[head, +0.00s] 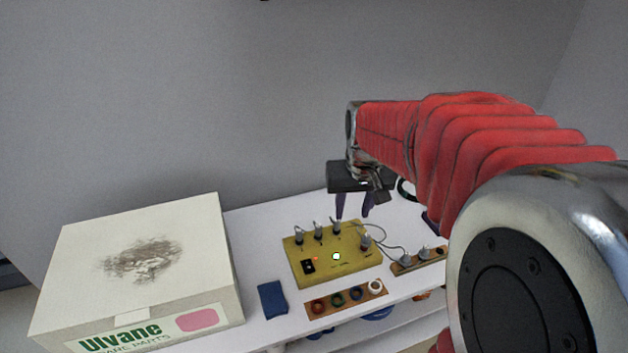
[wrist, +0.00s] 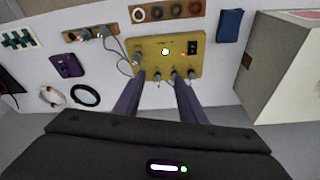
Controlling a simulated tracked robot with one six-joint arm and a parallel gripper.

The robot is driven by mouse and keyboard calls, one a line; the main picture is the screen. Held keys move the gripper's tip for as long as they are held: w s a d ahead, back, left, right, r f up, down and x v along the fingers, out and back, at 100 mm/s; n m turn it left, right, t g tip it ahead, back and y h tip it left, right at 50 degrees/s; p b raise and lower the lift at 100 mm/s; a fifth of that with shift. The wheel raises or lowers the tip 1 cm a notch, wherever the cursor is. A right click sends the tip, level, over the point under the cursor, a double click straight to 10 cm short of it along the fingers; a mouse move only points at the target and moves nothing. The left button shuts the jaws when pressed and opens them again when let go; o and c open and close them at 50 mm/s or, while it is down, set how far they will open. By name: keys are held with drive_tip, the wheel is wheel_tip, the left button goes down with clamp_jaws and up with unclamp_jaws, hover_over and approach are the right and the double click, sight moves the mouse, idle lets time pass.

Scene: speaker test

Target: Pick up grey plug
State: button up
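A yellow board (head: 345,268) lies on the white table, with several grey plugs along its back edge, such as one grey plug (head: 319,232). Another grey plug (head: 365,242) with a cable stands at its right side. In the wrist view the board (wrist: 150,46) is ahead of the fingers, with a grey plug (wrist: 174,74) at its near edge. Two more grey plugs (wrist: 85,35) with cables sit on a brown strip. Which plug the task means, I cannot tell. My gripper (head: 353,212) is open and empty, above and behind the board; its fingers (wrist: 158,82) point toward the near-edge plugs.
A brown strip with coloured rings (head: 328,307) lies in front. A black ring (wrist: 86,96), a white ring (wrist: 52,96) and a purple item (wrist: 66,65) lie on the table.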

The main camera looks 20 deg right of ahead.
drive_tip(key=m+g, duration=0.1)
drive_tip(key=m, duration=0.1)
hover_over(367, 235)
drive_tip(key=s, duration=0.2)
wheel_tip(367, 235, down, 6)
drive_tip(key=shift+a+f, duration=0.1)
drive_tip(key=shift+a, duration=0.05)
drive_tip(key=shift+f, duration=0.1)
drive_tip(key=f, duration=0.5)
drive_tip(key=w+f, duration=0.1)
drive_tip(key=f, duration=0.2)
drive_tip(key=shift+d, duration=0.2)
drive_tip(key=shift+w+f, duration=0.1)
drive_tip(key=shift+f, duration=0.1)
drive_tip(key=shift+w+f, duration=0.25)
drive_tip(key=shift+f, duration=1.05)
drive_tip(key=shift+w+f, duration=0.2)
drive_tip(key=shift+f, duration=1.05)
